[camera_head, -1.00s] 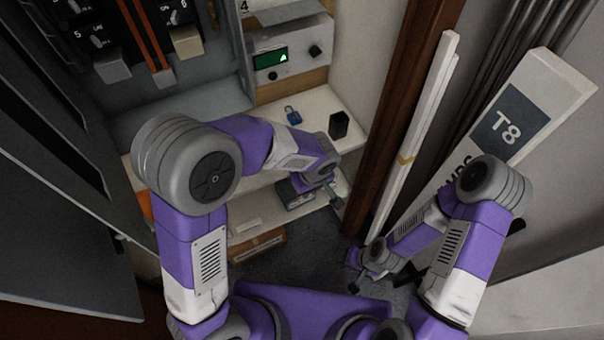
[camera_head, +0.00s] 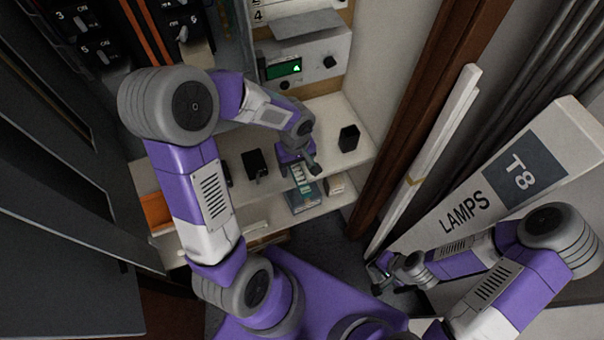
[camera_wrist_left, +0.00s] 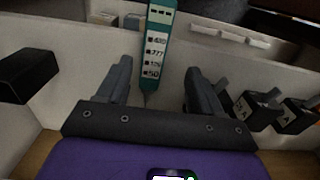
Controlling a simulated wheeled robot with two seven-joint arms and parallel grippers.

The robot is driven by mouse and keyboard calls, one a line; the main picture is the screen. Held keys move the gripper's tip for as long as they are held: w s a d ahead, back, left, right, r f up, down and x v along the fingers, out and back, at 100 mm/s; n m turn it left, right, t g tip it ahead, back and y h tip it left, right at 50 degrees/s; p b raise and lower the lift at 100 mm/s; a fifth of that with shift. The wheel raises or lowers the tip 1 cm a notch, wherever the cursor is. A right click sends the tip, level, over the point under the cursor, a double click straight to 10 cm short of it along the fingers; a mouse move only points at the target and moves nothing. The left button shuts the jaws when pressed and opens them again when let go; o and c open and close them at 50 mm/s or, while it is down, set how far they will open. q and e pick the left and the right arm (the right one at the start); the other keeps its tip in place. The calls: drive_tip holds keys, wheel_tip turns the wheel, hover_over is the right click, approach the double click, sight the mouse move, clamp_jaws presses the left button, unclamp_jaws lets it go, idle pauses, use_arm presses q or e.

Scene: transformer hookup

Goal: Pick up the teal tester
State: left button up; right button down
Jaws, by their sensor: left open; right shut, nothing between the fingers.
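The teal tester (camera_wrist_left: 157,45) has a white label with numbers and a thin pointed tip; in the left wrist view it stretches from the top edge down toward the gap between the fingers. In the head view part of it (camera_head: 299,175) shows beside the left gripper at the shelf's front. My left gripper (camera_head: 312,166) is open, its two fingers (camera_wrist_left: 160,78) on either side of the tester's lower end in the wrist picture; I cannot tell whether they touch it. My right gripper (camera_head: 382,274) is shut and empty, low at the right.
The white shelf (camera_head: 335,112) holds a black block (camera_head: 349,138) at right and another dark block (camera_head: 254,164) at left. A lower shelf carries boxes. A device with a green screen (camera_head: 283,69) is behind. A brown post and a T8 lamps carton (camera_head: 490,195) stand at right.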

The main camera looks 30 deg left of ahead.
sight(299, 174)
use_arm(q)
drive_tip(key=f, duration=0.1)
drive_tip(key=f+b, duration=0.1)
drive_tip(key=f, duration=0.3)
drive_tip(key=shift+w+d+f+b, duration=0.15)
drive_tip(key=shift+w+f+b, duration=0.05)
drive_tip(key=shift+w+b, duration=0.2)
drive_tip(key=shift+c, duration=0.3)
